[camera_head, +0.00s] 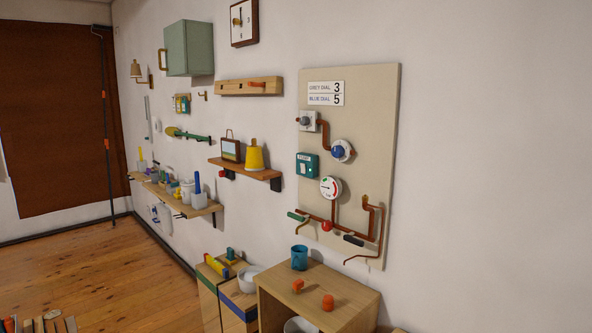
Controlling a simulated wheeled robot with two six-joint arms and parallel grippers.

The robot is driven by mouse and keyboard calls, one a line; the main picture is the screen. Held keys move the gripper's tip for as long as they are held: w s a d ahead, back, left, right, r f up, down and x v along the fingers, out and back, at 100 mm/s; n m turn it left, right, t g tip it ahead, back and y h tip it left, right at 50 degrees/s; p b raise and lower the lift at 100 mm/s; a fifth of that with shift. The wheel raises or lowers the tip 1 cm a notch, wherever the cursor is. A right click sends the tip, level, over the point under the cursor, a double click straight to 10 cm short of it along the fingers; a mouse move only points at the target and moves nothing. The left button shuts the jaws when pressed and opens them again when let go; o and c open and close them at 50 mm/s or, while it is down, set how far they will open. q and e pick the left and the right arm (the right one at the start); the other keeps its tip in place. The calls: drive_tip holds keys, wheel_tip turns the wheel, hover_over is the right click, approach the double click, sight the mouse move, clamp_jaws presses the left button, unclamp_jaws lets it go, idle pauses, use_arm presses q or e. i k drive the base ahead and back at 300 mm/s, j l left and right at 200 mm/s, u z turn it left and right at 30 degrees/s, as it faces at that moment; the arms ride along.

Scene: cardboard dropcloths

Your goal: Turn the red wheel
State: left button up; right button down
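A beige panel (350,95) is mounted on the white wall right of centre. Low on it, a small red round part (327,226) sits on the copper-coloured pipes, and it looks like the red wheel. It is too small to make out spokes or its turn angle. A dark green handle (296,216) is to its left and a black handle (353,240) to its right. A white round gauge (330,188) is above it. Neither of my grippers is in view, and nothing touches the red part.
A wooden cabinet (350,291) stands below the panel, with a blue mug (299,257) and two orange pieces (327,302) on top. Panel dials include a blue one (339,152). Shelves (245,168) line the wall to the left. The wooden floor (80,265) at left is mostly clear.

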sight(327, 226)
drive_tip(key=i+j, duration=1.15)
drive_tip(key=i, duration=0.25)
